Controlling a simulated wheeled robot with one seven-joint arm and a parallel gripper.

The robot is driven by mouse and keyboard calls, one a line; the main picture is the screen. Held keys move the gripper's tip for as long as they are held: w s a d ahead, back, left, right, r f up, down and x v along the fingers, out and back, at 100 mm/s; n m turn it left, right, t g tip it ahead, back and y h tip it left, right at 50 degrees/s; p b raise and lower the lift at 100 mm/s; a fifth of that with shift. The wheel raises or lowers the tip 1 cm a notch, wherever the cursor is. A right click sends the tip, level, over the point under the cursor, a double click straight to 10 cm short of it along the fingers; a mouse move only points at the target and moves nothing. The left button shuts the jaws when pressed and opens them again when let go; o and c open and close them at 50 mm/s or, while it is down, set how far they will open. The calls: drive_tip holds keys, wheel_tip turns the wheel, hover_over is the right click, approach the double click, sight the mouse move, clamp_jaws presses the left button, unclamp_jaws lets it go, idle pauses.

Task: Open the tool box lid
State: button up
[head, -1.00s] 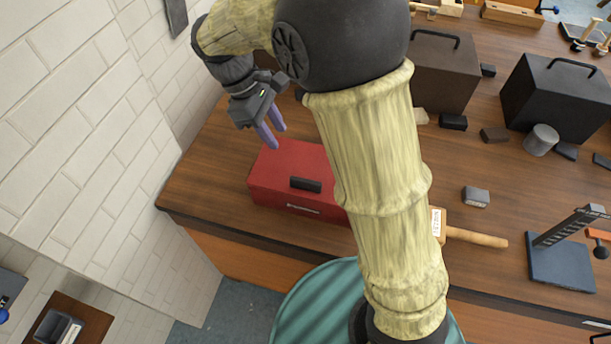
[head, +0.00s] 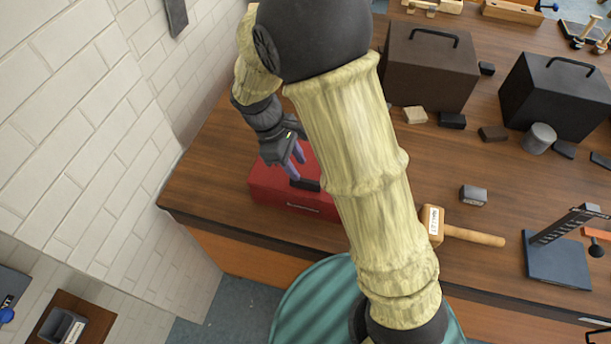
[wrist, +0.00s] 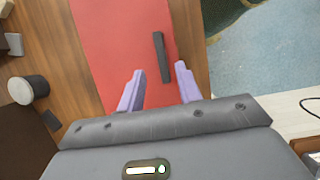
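The red tool box (head: 270,184) sits on the wooden bench near its left front edge, with its lid down. Its black handle (head: 306,184) lies on the top, toward the front. My arm hides the box's right part in the head view. My gripper (head: 298,166) is above the box with its purple fingers pointing down toward the handle. The handle (wrist: 161,57) shows beyond the fingertips, running lengthwise over the red lid (wrist: 110,40).
A wooden mallet (head: 470,236) lies to the right of my arm. A brown case (head: 428,75) and a black case (head: 552,97) stand farther back, with small blocks near them. A white brick wall (head: 85,110) is close on the left. The floor lies beyond the bench's front edge.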

sight(305, 180)
drive_tip(key=x, duration=0.5)
drive_tip(key=shift+s+f+p, duration=0.15)
drive_tip(key=shift+f+p, duration=0.1)
drive_tip(key=shift+p, duration=0.15)
drive_tip(key=shift+d+f, duration=0.25)
drive_tip(key=shift+f, duration=0.25)
drive_tip(key=shift+s, duration=0.15)
drive_tip(key=shift+c, duration=0.4)
clamp_jaws()
